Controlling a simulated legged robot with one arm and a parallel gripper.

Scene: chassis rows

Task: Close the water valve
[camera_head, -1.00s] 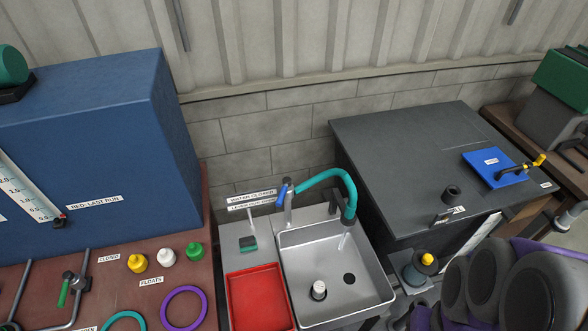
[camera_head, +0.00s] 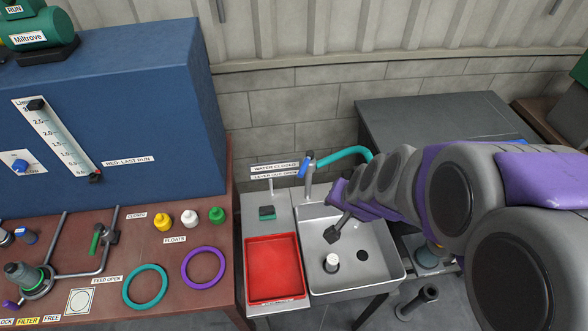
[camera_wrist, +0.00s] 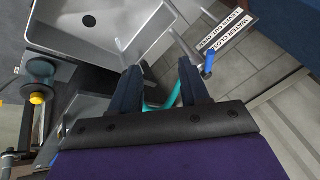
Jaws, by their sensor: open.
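The water valve is the tap at the back of the sink, with a small blue lever (camera_head: 304,166). The lever slants beside the upright grey spout post, next to a "WATER CLOSED / LEVER OUT OPEN" label (camera_head: 275,170). The blue lever also shows in the wrist view (camera_wrist: 208,64), right of the right finger and apart from it. My gripper (camera_wrist: 158,68) is open with nothing held between its two dark fingers. The turquoise hose (camera_wrist: 174,97) shows between and behind the fingers. In the head view my arm covers the hose's end and part of the sink.
The grey sink (camera_head: 391,277) holds a white-capped item (camera_head: 331,263). A red tray (camera_head: 272,268) lies left of it. The brown bench (camera_head: 170,290) carries rings, floats and a green-handled valve (camera_head: 96,238). A dark cabinet (camera_head: 430,118) stands right, partly behind my arm.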

